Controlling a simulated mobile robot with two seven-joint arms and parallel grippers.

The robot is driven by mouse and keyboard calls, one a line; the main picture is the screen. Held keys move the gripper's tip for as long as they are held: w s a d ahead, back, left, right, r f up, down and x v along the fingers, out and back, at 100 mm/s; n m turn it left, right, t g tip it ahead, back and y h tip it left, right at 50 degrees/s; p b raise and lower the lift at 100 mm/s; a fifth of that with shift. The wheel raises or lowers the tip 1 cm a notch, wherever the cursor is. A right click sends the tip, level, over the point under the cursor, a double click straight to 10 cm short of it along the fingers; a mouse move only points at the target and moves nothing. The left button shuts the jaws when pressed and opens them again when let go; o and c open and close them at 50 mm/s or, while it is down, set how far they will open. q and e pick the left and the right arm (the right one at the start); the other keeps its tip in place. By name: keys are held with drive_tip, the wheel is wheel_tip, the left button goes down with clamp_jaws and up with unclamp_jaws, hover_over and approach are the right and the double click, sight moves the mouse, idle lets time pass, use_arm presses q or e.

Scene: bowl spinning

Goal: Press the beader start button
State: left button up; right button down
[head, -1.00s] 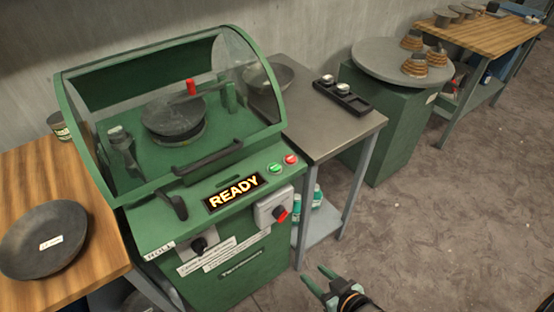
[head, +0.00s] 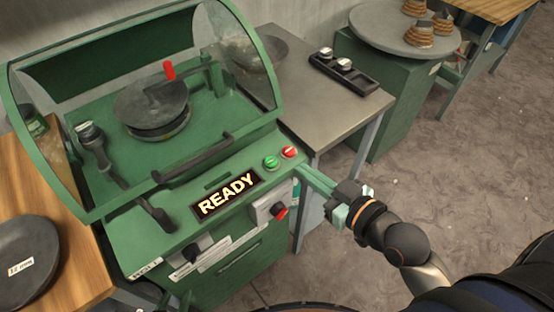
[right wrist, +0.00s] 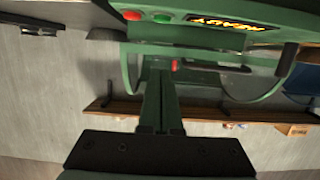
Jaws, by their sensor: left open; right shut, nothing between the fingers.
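The green beader machine (head: 130,225) has a lit READY display (head: 226,195) on its sloped front panel; the display also shows in the right wrist view (right wrist: 232,22). Right of it are a green button (head: 271,162) and a red button (head: 289,152). They also appear at the top of the right wrist view, green (right wrist: 162,18) and red (right wrist: 132,15). My right gripper (head: 304,170) is shut and empty, its fingertips by the panel's right edge, just right of and below the buttons, apart from them.
A clear curved cover (head: 240,60) closes over a dark bowl (head: 150,105) in the machine. A red knob (head: 279,212) juts from the front. A metal table (head: 345,110) stands to the right.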

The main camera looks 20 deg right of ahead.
hover_over(277, 171)
wheel_tip(277, 171, down, 2)
drive_tip(key=shift+w+f, duration=0.15)
wheel_tip(277, 171, down, 3)
drive_tip(key=shift+f, duration=0.6)
